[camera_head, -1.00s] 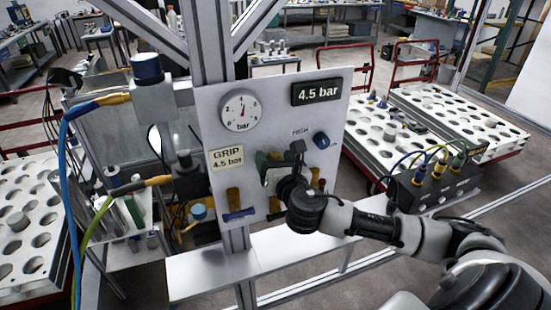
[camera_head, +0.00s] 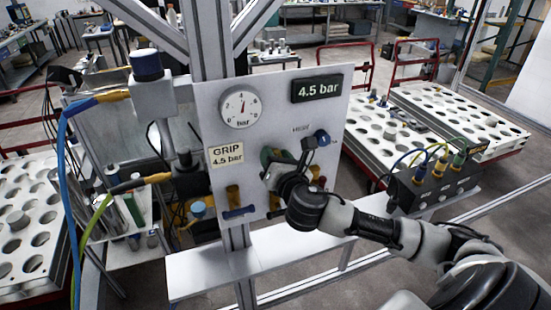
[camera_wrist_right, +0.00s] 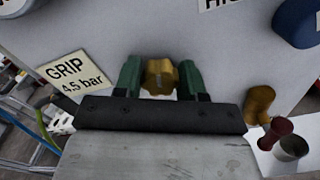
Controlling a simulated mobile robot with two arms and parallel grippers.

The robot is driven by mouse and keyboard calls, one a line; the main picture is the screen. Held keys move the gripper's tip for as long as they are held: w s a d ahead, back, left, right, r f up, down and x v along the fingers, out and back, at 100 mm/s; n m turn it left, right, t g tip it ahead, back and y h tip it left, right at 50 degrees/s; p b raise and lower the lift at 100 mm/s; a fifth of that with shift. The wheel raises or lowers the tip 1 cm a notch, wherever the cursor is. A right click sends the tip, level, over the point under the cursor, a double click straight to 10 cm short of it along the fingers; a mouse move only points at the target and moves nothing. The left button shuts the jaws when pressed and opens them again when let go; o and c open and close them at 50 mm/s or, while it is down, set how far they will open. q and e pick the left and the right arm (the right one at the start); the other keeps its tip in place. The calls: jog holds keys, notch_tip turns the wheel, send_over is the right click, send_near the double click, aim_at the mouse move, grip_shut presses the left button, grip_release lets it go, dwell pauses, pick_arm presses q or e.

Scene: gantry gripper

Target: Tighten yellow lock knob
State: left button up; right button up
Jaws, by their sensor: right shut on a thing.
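The yellow lock knob (camera_wrist_right: 160,76) sits on the pale panel (camera_head: 225,180) and shows in the right wrist view between the green fingertips of my right gripper (camera_wrist_right: 159,80). The fingers are shut on the knob from both sides. In the head view my right gripper (camera_head: 277,165) is against the panel, and its wrist hides the knob there. The round pressure gauge (camera_head: 240,108) is on the upper left of the panel, and the display (camera_head: 317,89) reads 4.5 bar. My left gripper is not in view.
A blue knob (camera_head: 322,137) is to the right of my gripper. A label (camera_head: 226,154) reads GRIP 4.5 bar. A yellow handle (camera_wrist_right: 259,103) and a red-topped piece (camera_wrist_right: 277,130) are at the right in the wrist view. A black box with cables (camera_head: 432,186) stands on the right ledge.

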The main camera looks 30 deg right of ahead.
jog(key=m, duration=0.3)
jog(key=shift+f+m+b, duration=0.1)
jog(key=shift+m+b, duration=0.25)
jog(key=shift+m, duration=0.05)
jog(key=m, duration=0.4)
jog(key=shift+m+b, duration=0.3)
jog(key=m, duration=1.2)
jog(key=shift+m, duration=0.3)
jog(key=m+p, duration=0.1)
jog(key=m, duration=0.2)
jog(key=shift+f+m, duration=0.1)
jog(key=shift+m, duration=0.2)
jog(key=m+p, duration=0.1)
jog(key=m, duration=0.3)
jog(key=shift+p, duration=0.3)
jog(key=m+p, duration=0.1)
jog(key=m, duration=0.3)
jog(key=shift+f+m, duration=0.1)
jog(key=shift+m, duration=0.2)
